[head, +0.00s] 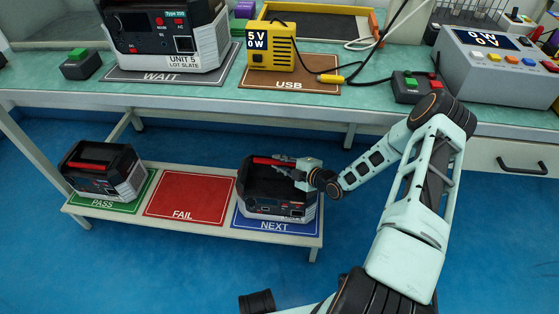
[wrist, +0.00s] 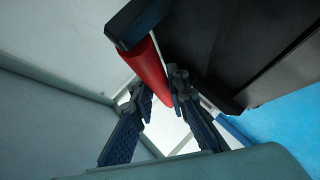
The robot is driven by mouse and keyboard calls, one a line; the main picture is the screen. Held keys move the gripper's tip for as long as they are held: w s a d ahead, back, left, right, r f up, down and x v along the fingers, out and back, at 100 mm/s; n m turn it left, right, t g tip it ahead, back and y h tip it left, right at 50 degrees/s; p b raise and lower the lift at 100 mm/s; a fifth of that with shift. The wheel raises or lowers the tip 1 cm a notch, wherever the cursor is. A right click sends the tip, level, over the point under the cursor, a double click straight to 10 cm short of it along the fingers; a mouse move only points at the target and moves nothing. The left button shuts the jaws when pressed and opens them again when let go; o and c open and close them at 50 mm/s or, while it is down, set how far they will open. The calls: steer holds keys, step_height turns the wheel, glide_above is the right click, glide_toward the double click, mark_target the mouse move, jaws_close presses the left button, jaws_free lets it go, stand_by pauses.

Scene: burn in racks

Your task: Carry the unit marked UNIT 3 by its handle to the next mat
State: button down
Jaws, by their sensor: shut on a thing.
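A dark unit with a grey lower edge and a red handle (head: 272,160) stands on the blue NEXT mat (head: 302,229) on the low bench. I cannot read a unit number on it. My gripper (head: 291,166) reaches in from the right at the handle on the unit's top. In the wrist view my gripper's fingers (wrist: 158,100) are on both sides of the red handle (wrist: 148,72), shut on it. The unit's dark body (wrist: 220,40) fills the upper right there. The unit looks upright; whether its base touches the mat is hard to tell.
Another unit with a red handle (head: 102,172) stands on the green PASS mat (head: 112,207). The red FAIL mat (head: 188,197) between is empty. Above, the workbench (head: 215,101) holds UNIT 5 (head: 170,42) on the WAIT mat, a yellow USB meter (head: 271,50) and a grey supply (head: 495,65).

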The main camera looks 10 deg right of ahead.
steer(key=c, duration=2.3)
jaws_free()
steer(key=shift+a, duration=0.1)
steer(key=o, duration=0.4)
steer(key=shift+r, duration=0.1)
steer(key=p+v, duration=0.3)
steer(key=v, duration=0.9)
steer(key=shift+r, duration=0.1)
